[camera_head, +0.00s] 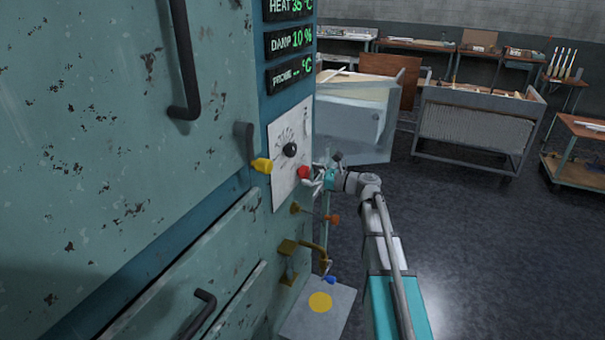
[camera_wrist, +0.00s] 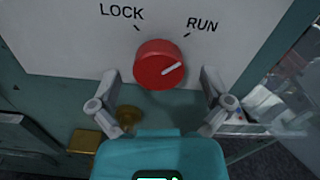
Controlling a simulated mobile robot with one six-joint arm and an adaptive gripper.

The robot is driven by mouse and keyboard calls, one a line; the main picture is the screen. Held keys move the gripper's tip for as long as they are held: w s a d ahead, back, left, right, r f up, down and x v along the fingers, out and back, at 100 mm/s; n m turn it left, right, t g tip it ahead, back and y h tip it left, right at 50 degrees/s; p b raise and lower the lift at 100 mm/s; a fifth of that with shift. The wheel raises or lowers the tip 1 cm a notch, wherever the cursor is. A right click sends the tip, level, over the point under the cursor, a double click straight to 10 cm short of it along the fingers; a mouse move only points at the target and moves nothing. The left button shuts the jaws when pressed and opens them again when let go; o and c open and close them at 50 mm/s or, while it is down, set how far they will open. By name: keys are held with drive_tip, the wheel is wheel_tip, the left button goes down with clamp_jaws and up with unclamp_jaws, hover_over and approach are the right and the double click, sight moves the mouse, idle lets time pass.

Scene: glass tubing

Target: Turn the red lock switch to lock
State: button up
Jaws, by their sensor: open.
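The red lock switch (camera_wrist: 158,65) is a round knob on a white panel (camera_wrist: 70,40), with the labels LOCK at upper left and RUN at upper right. Its white pointer line slants up and right, toward RUN. In the head view the red switch (camera_head: 303,172) sits low on the panel's right side. My gripper (camera_wrist: 162,92) is open, its two fingers on the left and right of the switch with gaps showing. In the head view my gripper (camera_head: 315,176) is close to the switch; contact is hard to tell.
A black dial (camera_head: 290,149) is on the same panel, with a yellow-ended lever (camera_head: 261,165) to its left. Brass valves with an orange handle (camera_head: 333,219) and a blue handle (camera_head: 329,280) stick out below. Open floor (camera_head: 480,250) lies to the right.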

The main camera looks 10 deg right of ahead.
drive_tip(key=shift+x, duration=0.9)
drive_tip(key=c, duration=1.1)
drive_tip(key=shift+a, duration=0.2)
drive_tip(key=shift+c, duration=0.3)
drive_tip(key=shift+d, duration=0.15)
